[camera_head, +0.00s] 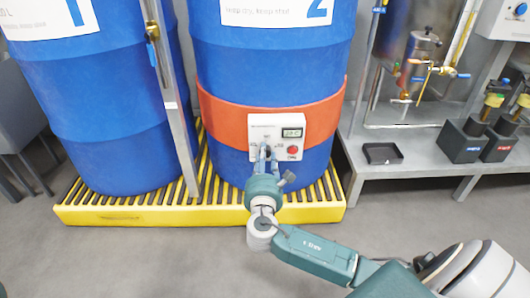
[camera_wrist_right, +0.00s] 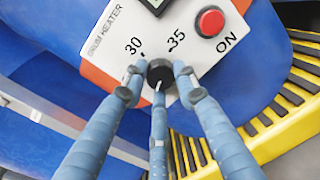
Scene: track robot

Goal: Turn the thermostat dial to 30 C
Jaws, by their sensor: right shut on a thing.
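The thermostat is a white control box (camera_head: 264,128) on the orange band (camera_head: 222,122) around the blue drum marked 2 (camera_head: 270,55). In the right wrist view its black round dial (camera_wrist_right: 160,70) sits below the printed 30 and 35 marks, between them. A pale line shows on the dial's lower side. My right gripper (camera_head: 264,153) is shut on the dial, with its blue fingers (camera_wrist_right: 158,98) around it, hiding part of its rim and the lower marks. The small display (camera_head: 292,132) is lit, but I cannot read it surely. My left gripper is not in view.
A red button (camera_head: 292,150) marked ON is close right of the dial. Both drums stand on a yellow slatted pallet (camera_head: 150,215), with a grey post (camera_head: 180,130) left of the box. A metal bench (camera_head: 420,160) with equipment is at right. Grey floor in front is clear.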

